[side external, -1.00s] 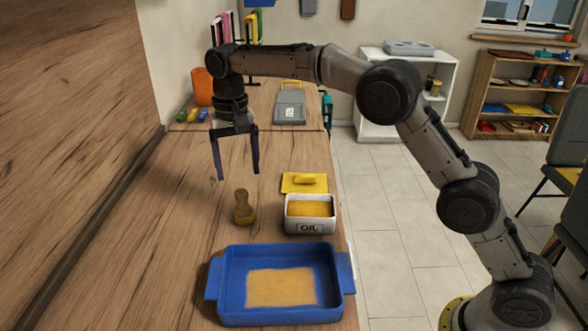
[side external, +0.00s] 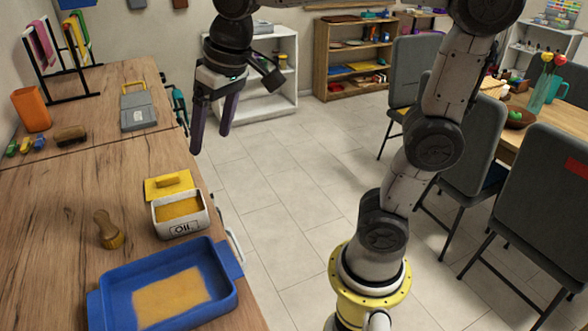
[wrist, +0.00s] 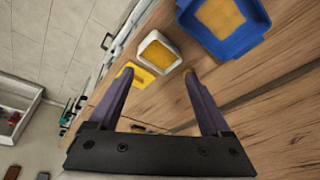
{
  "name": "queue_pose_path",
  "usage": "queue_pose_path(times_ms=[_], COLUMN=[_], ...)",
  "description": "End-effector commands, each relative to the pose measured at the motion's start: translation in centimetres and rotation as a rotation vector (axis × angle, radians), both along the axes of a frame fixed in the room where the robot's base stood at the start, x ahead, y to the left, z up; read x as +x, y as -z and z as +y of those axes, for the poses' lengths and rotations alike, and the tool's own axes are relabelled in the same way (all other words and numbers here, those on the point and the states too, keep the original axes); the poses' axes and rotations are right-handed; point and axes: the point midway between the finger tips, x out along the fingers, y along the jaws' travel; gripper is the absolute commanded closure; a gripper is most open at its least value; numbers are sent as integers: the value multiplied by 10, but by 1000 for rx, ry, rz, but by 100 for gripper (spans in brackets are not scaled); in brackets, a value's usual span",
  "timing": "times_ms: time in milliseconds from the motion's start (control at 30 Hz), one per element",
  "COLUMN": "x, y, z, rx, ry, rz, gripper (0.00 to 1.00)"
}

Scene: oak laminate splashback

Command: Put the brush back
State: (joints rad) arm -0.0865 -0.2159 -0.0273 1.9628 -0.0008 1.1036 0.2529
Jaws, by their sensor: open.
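A small wooden brush (side external: 108,230) with a knobbed handle and tan bristles is on the wooden worktop, left of the white OIL tub (side external: 180,215) and behind the blue tray (side external: 225,291). My gripper (side external: 211,142) is open and empty, raised with its fingers pointing down. In the side view it appears right of the worktop edge, but its height makes its exact place hard to tell. In the wrist view, my gripper (wrist: 158,74) has the tub (wrist: 160,52) and tray (wrist: 263,14) beyond it. A tan bit at the right fingertip may be the brush, mostly hidden.
A yellow lid (side external: 171,186) lies behind the tub. A dark brown brush-like block (side external: 71,135), small coloured items (side external: 25,145), an orange container (side external: 31,109) and a grey case (side external: 138,112) stand farther back. Bare worktop (side external: 45,200) lies left of the wooden brush.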

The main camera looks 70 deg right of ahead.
Motion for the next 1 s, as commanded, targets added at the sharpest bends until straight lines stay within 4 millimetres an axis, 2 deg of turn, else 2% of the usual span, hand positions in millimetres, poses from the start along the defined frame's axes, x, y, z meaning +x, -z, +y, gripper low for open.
queue_pose_path(times_ms=[33,200,300,400,600,1000], x=[-23,-84,-110,-128,-139,-139], y=[4,29,46,60,71,71], z=[-6,-18,-22,-25,-26,-26], rx=[-8,-43,-64,-80,-92,-92], ry=[-16,-80,-109,-130,-147,-147], rz=[-26,-103,-136,-160,-177,-176], gripper=[18,18,18,18,18,18])
